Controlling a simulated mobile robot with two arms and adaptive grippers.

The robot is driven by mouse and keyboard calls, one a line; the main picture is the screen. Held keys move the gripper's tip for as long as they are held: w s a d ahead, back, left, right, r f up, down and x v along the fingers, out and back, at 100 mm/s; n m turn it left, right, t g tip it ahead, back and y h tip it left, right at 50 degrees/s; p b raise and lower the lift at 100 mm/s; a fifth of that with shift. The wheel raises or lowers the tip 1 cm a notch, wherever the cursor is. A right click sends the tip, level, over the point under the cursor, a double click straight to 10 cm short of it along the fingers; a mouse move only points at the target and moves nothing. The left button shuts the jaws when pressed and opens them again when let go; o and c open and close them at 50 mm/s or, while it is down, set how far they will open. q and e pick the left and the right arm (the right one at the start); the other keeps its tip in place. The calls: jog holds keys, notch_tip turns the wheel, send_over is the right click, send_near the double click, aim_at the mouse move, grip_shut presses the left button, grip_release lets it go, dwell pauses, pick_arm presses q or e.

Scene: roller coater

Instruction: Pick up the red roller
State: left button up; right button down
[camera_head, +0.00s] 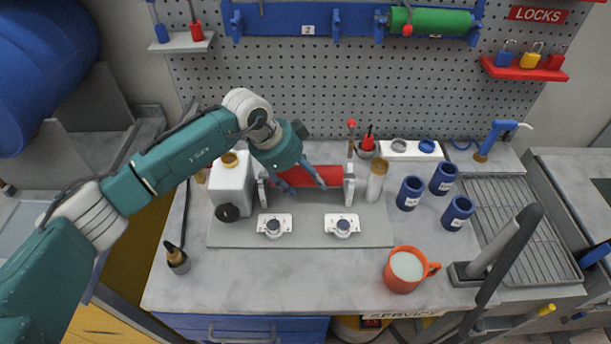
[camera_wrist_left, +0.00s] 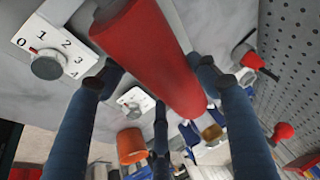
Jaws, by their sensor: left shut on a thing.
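The red roller (camera_head: 326,174) lies horizontally between two white upright brackets of the coater on the grey base plate (camera_head: 300,237). My left gripper (camera_head: 303,180) reaches down over the roller from the upper left, with its blue fingers shut around it. In the left wrist view, the roller (camera_wrist_left: 150,50) runs diagonally between the fingers of the left gripper (camera_wrist_left: 156,82). The gripper hides the roller's left part in the head view. I cannot tell whether the roller is clear of the brackets. My right gripper is not in view.
Two dial knobs (camera_head: 275,226) (camera_head: 343,226) sit at the plate's front. A white container (camera_head: 232,183) stands left of the roller. Several blue cans (camera_head: 410,192), an orange mug (camera_head: 405,270) and a wire rack (camera_head: 513,225) lie right. A green roller (camera_head: 432,20) hangs on the pegboard.

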pick_arm(q)
jog(key=shift+r, duration=0.1)
jog(key=shift+w+r+b, duration=0.1)
jog(key=shift+r+b, duration=0.2)
jog(key=shift+r, duration=0.25)
notch_tip(320, 180, up, 18)
jog(key=b, duration=0.6)
notch_tip(320, 180, up, 5)
jog(key=p, duration=0.3)
send_over(304, 173)
jog(key=shift+r, duration=0.15)
